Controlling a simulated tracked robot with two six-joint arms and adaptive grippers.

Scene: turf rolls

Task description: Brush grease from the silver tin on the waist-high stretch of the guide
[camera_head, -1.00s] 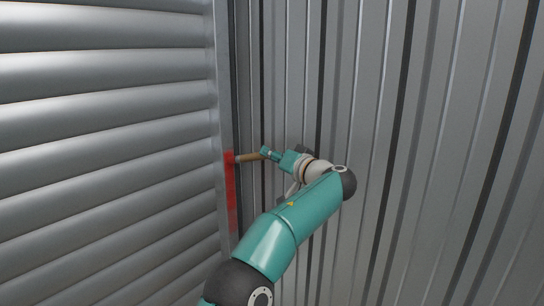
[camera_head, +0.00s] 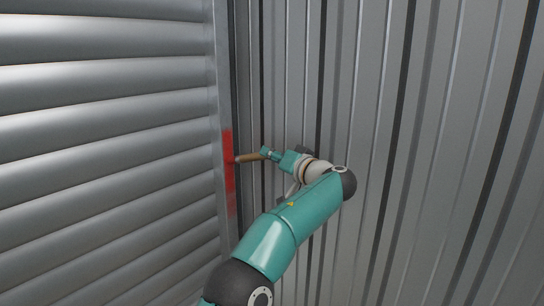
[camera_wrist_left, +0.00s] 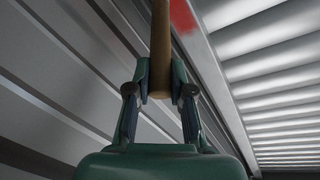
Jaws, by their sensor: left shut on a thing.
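The guide (camera_head: 222,110) is a grey upright metal channel along the right edge of the slatted shutter in the head view. A red smear (camera_head: 229,185) covers a stretch of it, fading toward the bottom; it also shows at the top of the left wrist view (camera_wrist_left: 182,15). My left gripper (camera_head: 265,153) is shut on the wooden handle of a brush (camera_head: 248,157), seen from behind in the left wrist view (camera_wrist_left: 160,40). The brush points left, its tip at the smear; contact is hard to tell. The silver tin and my right gripper are not in view.
The slatted metal shutter (camera_head: 110,140) fills the left side. A ribbed metal wall (camera_head: 440,150) fills the right, close behind my left arm. No loose objects show.

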